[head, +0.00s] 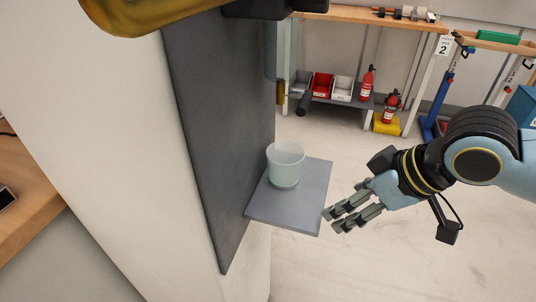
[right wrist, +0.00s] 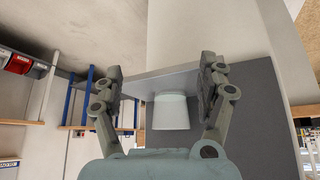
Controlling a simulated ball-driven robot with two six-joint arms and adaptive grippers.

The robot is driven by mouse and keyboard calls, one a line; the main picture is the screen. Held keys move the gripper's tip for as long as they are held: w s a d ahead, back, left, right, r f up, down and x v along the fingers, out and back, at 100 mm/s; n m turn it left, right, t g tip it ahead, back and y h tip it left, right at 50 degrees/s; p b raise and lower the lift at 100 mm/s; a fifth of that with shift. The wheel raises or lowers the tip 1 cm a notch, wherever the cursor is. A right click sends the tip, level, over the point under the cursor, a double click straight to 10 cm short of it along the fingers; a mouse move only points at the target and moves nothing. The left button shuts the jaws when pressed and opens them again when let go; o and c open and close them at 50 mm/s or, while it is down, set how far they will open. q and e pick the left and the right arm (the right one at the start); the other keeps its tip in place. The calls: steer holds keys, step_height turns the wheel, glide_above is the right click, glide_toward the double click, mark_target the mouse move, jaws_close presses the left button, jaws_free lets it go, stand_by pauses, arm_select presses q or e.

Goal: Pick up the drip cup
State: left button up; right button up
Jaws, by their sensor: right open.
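The drip cup (head: 285,166) is a pale, translucent cup standing upright on a small grey shelf (head: 312,196) that juts from a dark panel. My right gripper (head: 328,221) is open and empty, to the right of the cup and by the shelf's front right corner, apart from the cup. In the right wrist view the cup (right wrist: 170,111) shows between the two spread fingers (right wrist: 160,88), beyond their tips. My left gripper does not show in the head view.
The dark panel (head: 228,130) rises right behind the shelf on a pale wall or column. A workbench (head: 370,17) with bins and red fire extinguishers (head: 367,84) stands farther back. Open floor lies around my right arm. A wooden surface (head: 25,185) is at the left edge.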

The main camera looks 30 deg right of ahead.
mark_target(287, 166)
steer(key=shift+w+a+r, duration=0.3)
steer(key=shift+a+r, duration=0.05)
steer(key=shift+r, duration=0.15)
steer(key=shift+w+a+r, duration=0.25)
steer(key=shift+a+r, duration=0.1)
steer(key=shift+r, duration=0.1)
steer(key=shift+y, duration=0.3)
steer(key=w, duration=0.1)
steer(key=w+a, duration=0.1)
steer(key=w, duration=0.3)
steer(key=shift+w+a+b, duration=0.2)
steer(key=shift+a+b, duration=0.2)
steer(key=w, duration=0.2)
steer(key=w+a, duration=0.1)
steer(key=w, duration=0.2)
steer(key=shift+w+a+f, duration=0.25)
steer(key=shift+w+a, duration=0.05)
steer(key=shift+a, duration=0.1)
steer(key=shift+w+f, duration=0.1)
steer(key=shift+f, duration=0.2)
steer(key=shift+c, duration=0.3)
steer(key=c, duration=0.8)
